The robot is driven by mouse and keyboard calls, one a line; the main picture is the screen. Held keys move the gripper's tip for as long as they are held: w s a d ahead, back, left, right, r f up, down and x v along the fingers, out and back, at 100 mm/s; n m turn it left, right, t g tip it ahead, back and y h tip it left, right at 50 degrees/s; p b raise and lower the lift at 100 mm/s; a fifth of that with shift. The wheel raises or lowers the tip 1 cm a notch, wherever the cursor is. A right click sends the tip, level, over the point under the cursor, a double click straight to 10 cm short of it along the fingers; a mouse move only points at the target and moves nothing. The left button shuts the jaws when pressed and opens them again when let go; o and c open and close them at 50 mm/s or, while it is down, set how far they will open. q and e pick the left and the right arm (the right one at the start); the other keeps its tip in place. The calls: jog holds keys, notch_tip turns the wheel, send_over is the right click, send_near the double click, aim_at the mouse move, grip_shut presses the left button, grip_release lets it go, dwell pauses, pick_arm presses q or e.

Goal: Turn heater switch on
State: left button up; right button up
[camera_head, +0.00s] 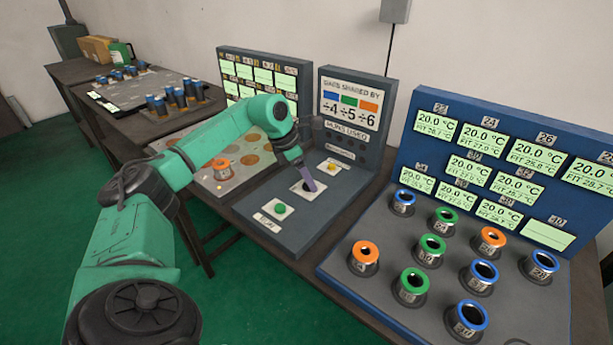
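A grey control console (268,232) with an upright panel stands in the middle of the table. Its sloped face carries a green button (280,209) on a white plate at the front, a yellow button (332,167) at the back, and a white-framed plate (318,187) between them. No label reading heater is legible, so I cannot tell which control is the heater switch. My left gripper (306,181) points down at the middle plate and covers most of it. Its fingers look like one narrow purple piece; contact and opening are unclear. My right gripper is out of view.
Right of the console, a blue-backed station (397,250) holds several ringed sockets below temperature displays. On the left, a board (243,181) holds an orange-ringed part (222,168). Dark blue cylinders (180,97) stand on the far table. Green floor lies open at left.

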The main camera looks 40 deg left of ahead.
pick_arm(q)
jog(key=shift+r, duration=0.1)
jog(key=v, duration=1.4)
jog(key=shift+s+a+r, duration=0.1)
jog(key=shift+r, duration=0.05)
